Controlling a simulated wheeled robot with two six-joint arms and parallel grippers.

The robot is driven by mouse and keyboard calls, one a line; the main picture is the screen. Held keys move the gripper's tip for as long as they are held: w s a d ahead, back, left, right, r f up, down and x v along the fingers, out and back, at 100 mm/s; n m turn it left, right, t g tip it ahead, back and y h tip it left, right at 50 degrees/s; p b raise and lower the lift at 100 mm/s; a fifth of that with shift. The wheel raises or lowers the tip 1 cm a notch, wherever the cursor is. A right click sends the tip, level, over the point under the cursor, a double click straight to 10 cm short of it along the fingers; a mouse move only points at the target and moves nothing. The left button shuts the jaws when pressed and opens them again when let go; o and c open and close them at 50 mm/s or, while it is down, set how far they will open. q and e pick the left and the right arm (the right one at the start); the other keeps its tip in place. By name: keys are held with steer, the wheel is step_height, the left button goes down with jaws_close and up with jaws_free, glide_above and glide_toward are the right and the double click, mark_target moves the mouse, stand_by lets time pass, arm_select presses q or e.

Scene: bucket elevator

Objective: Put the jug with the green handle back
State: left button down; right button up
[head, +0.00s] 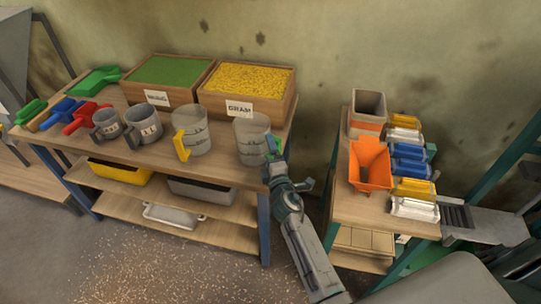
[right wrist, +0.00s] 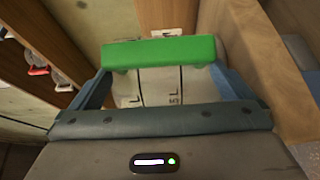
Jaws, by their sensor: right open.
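The jug with the green handle (head: 249,136) is a clear grey measuring jug. It stands upright at the right end of the long wooden table, in front of the yellow-filled box. Its green handle shows at its right side and, in the right wrist view, as a green bar (right wrist: 160,52). My right gripper (head: 274,162) is at the handle side of the jug. In the right wrist view my right gripper (right wrist: 160,76) is open, with one finger on each side of the handle. Contact cannot be told. My left gripper is not in view.
A yellow-handled jug (head: 195,134) and two grey-handled jugs (head: 147,125) stand to the left. Boxes of green (head: 168,71) and yellow filling (head: 250,77) stand behind. Coloured scoops (head: 83,116) lie at the left. A side table with an orange hopper (head: 371,165) stands right.

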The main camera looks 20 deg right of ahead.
steer(key=s+a, duration=0.1)
steer(key=s, duration=1.1)
steer(key=shift+a+b, duration=0.3)
steer(key=shift+b, duration=0.05)
steer(key=s+d+f+m+g, duration=0.1)
steer(key=s+f+m+g, duration=0.2)
steer(key=f, duration=0.9)
steer(key=s+f+m+g+y, duration=0.1)
steer(key=s+f+m+g, duration=0.1)
steer(key=s+f, duration=0.65)
steer(key=s+d+f+m+g, duration=0.1)
steer(key=f+m+g, duration=0.15)
steer(key=f, duration=1.25)
steer(key=s+d+f+m+g, duration=0.2)
steer(key=s+f, duration=0.4)
steer(key=s, duration=0.5)
steer(key=s+d+f+m+g, duration=0.3)
steer(key=s+f, duration=0.3)
steer(key=s, duration=0.5)
steer(key=s+d+f+m+g, duration=0.3)
steer(key=s+f, duration=0.3)
steer(key=s, duration=0.5)
steer(key=shift+f+m+g, duration=0.2)
steer(key=shift+m+g, duration=0.15)
steer(key=shift+g, duration=0.2)
steer(key=shift+c, duration=0.4)
